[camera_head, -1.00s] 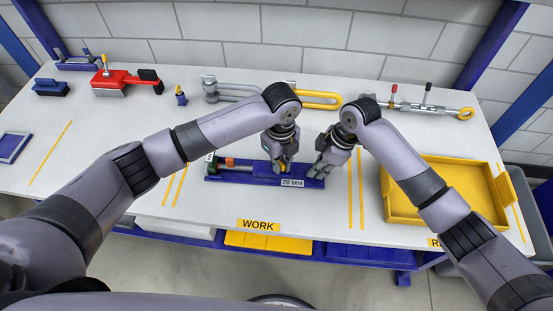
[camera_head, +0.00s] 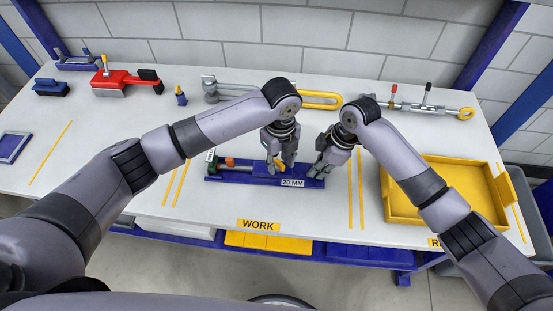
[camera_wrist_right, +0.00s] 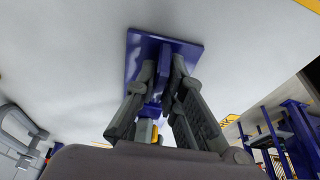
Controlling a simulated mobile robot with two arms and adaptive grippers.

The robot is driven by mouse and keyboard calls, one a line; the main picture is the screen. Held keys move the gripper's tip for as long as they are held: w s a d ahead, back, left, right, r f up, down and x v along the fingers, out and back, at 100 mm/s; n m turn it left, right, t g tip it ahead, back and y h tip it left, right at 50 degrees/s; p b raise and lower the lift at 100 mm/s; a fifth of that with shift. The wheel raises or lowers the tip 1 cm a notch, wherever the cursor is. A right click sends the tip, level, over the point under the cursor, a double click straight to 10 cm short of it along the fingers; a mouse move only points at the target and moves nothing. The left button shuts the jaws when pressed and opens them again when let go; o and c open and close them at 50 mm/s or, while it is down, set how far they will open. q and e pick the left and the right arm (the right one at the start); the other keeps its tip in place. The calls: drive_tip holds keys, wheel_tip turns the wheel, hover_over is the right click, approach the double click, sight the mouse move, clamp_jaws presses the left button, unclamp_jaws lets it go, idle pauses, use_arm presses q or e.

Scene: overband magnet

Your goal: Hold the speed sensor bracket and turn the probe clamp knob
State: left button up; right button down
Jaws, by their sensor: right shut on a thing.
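The blue speed sensor bracket (camera_head: 234,179) lies on the table in the work area, with a "20 MM" label on its front. A green part with an orange end (camera_head: 229,162) sits on its left half. My right gripper (camera_head: 319,175) is shut on the bracket's right end. In the right wrist view its fingers (camera_wrist_right: 173,75) lie on both sides of an upright blue plate of the bracket (camera_wrist_right: 179,67). My left gripper (camera_head: 282,169) points down over the bracket's middle, at a small yellow-orange part (camera_head: 278,167), likely the knob. Its fingers partly hide this part, and their grip is unclear.
A yellow tray (camera_head: 397,210) stands at the right. Behind are a grey shackle (camera_head: 225,92), a yellow loop (camera_head: 322,99) and a turnbuckle-like tool (camera_head: 425,107). A red tool (camera_head: 118,84) and blue items stand at the back left. The left table area is mostly clear.

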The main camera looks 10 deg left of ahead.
sight(280, 163)
use_arm(q)
wheel_tip(280, 163, up, 11)
idle(0.3)
drive_tip(key=shift+f, duration=0.1)
drive_tip(key=shift+f, duration=0.1)
drive_tip(key=shift+c, duration=0.6)
drive_tip(key=shift+f+n, duration=0.4)
drive_tip(key=shift+f, duration=5.55)
drive_tip(key=shift+c, duration=0.6)
clamp_jaws()
